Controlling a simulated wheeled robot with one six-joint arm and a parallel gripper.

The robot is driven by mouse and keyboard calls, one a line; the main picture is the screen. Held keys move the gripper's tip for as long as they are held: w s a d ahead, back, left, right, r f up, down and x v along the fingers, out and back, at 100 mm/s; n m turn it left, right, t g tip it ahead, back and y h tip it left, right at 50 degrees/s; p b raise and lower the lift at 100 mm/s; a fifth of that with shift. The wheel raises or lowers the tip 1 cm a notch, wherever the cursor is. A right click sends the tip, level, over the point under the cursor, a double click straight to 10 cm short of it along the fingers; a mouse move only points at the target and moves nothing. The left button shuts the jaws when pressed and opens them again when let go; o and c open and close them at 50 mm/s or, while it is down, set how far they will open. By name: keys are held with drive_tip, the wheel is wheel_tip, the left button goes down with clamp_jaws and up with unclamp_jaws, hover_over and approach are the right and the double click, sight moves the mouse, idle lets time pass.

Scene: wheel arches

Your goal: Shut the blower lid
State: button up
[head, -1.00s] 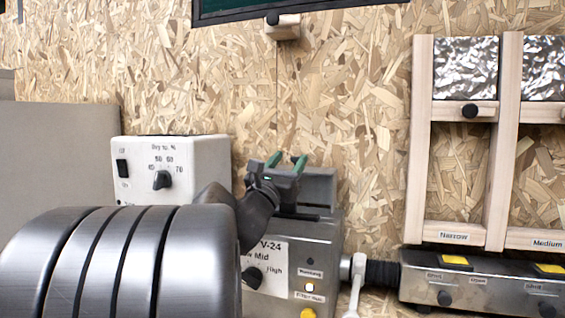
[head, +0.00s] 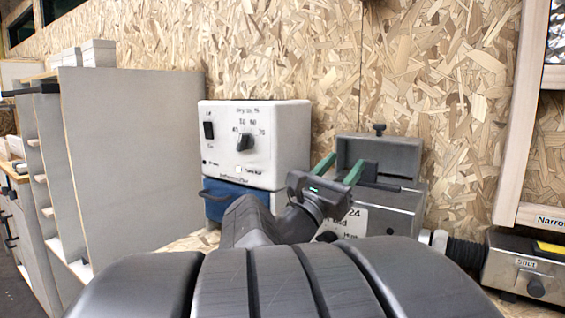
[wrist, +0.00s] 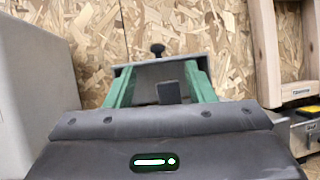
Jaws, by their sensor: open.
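The blower (head: 400,210) is a grey metal box against the chipboard wall, right of centre in the head view. Its lid (head: 382,152) stands raised at the back, with a small black knob (head: 379,129) on its top edge. In the wrist view the lid (wrist: 148,80) and knob (wrist: 157,49) show beyond the fingers. My gripper (head: 340,165) has green fingers, spread apart with nothing between them. In the head view it appears in front of the blower's left side; I cannot tell whether it touches. My arm hides part of the blower's front.
A white dial unit (head: 255,135) sits on a blue box (head: 228,200) left of the blower. A grey panel (head: 135,150) stands further left. A black hose (head: 463,250) runs right to a metal switch box (head: 530,268). Bare wall rises above the blower.

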drive_tip(key=shift+d, duration=0.1)
drive_tip(key=p+x, duration=0.1)
drive_tip(key=x, duration=1.3)
drive_tip(key=shift+s, duration=0.1)
drive_tip(key=shift+s+a+f, duration=0.2)
drive_tip(key=shift+a, duration=0.15)
drive_tip(key=b+v, duration=0.1)
drive_tip(key=v, duration=1.2)
drive_tip(key=shift+w, duration=0.1)
drive_tip(key=shift+d+r, duration=0.2)
drive_tip(key=p+x, duration=0.1)
drive_tip(key=x, duration=1.2)
drive_tip(key=shift+w+d+r+p, duration=0.1)
drive_tip(key=shift+w+r+p, duration=0.15)
drive_tip(key=shift+p, duration=0.15)
drive_tip(key=shift+r+p, duration=0.1)
drive_tip(key=shift+p, duration=0.8)
